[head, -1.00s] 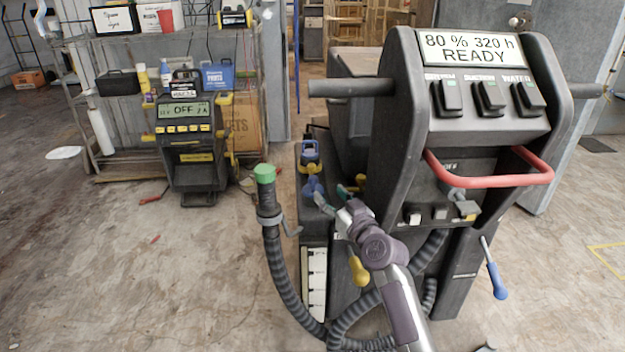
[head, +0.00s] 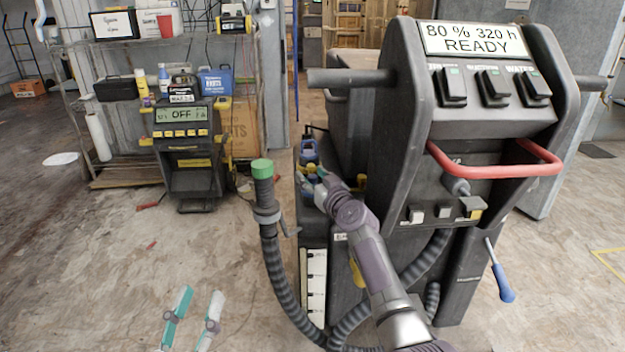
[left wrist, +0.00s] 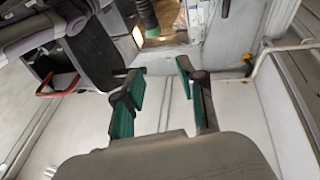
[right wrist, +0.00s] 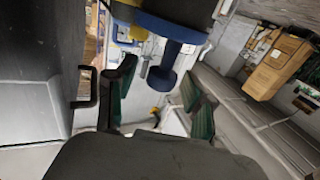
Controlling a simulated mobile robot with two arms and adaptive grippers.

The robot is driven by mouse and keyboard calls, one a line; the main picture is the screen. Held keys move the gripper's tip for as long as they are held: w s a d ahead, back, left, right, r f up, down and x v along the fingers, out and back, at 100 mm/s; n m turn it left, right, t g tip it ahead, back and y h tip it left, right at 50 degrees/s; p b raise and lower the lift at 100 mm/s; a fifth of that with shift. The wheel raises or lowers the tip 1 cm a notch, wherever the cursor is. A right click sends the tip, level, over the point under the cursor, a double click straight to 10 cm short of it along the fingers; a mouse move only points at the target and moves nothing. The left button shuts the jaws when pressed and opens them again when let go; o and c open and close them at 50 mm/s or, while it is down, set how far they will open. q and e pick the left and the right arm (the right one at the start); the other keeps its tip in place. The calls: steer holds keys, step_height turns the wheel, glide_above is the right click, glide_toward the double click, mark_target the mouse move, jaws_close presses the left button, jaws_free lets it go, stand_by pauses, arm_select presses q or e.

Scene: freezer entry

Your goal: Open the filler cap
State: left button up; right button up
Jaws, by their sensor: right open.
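The machine's left side carries a blue cap with yellow parts (head: 308,152). My right gripper (head: 318,182) is beside it, at the machine's side, and its fingers partly cover the blue parts there. In the right wrist view a blue cap-like part with a wide disc and a stem (right wrist: 172,52) shows ahead, with its lower blue end between my open right fingertips (right wrist: 158,80). I cannot tell whether the fingers touch it. My left gripper (head: 194,302) is open and empty over the floor at the lower left; its parted fingers also show in the left wrist view (left wrist: 160,78).
A ribbed hose with a green end (head: 262,168) stands left of the machine. The machine has a red handle (head: 495,170) and a READY display (head: 472,40). A charger showing OFF (head: 185,130) stands by the shelf (head: 130,42).

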jaws_close()
stand_by(0.3)
